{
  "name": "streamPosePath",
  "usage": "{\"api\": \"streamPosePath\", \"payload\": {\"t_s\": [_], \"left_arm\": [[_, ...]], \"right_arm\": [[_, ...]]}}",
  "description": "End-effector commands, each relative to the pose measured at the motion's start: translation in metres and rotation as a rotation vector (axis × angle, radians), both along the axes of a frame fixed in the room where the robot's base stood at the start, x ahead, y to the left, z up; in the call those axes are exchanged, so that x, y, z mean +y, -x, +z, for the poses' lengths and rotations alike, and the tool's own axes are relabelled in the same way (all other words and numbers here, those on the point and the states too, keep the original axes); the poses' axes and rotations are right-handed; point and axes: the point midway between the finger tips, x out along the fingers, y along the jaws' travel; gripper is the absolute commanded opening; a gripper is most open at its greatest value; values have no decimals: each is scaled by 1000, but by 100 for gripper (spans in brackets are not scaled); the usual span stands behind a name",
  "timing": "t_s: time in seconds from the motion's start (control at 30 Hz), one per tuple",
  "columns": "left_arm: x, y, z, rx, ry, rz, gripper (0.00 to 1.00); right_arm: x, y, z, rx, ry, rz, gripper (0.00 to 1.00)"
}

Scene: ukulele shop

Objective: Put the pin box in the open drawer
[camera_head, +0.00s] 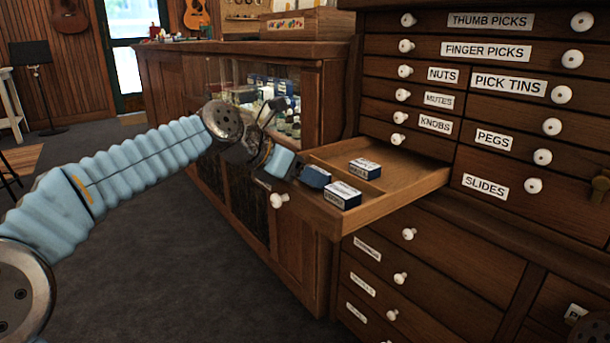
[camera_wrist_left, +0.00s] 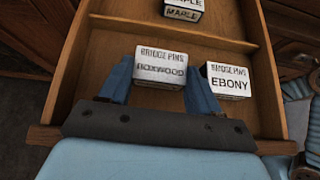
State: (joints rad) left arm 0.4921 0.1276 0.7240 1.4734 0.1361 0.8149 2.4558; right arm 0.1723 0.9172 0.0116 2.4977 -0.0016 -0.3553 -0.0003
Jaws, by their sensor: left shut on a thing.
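In the head view my left gripper (camera_head: 306,176) is at the drawer's left side, and the held box is mostly hidden. My right gripper is not in view.
An EBONY pin box (camera_head: 342,195) sits in the drawer, just right of the held box in the wrist view. A MAPLE pin box (camera_head: 364,168) lies farther in. Closed labelled drawers surround the open one. A glass-fronted counter (camera_head: 320,100) stands left of it.

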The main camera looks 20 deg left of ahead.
Motion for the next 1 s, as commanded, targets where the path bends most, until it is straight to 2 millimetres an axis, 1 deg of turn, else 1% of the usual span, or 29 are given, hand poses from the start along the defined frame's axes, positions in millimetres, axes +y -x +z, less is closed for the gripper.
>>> {"api": "streamPosePath", "payload": {"t_s": [0.13,0.17,0.3,0.33,0.57,0.67,0.77,1.0], "left_arm": [[0,0,-3,0,0,0,24],[0,0,-3,0,0,0,64],[0,0,-3,0,0,0,85],[0,0,-3,0,0,0,89],[0,0,-3,0,0,0,89],[0,0,1,0,0,0,89],[8,8,8,0,-3,4,89],[37,42,40,-2,-3,6,89]], "right_arm": [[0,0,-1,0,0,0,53],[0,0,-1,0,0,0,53],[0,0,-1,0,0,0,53],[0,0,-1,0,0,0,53],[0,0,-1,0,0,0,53],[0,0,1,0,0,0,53],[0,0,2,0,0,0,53],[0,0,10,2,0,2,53]]}}
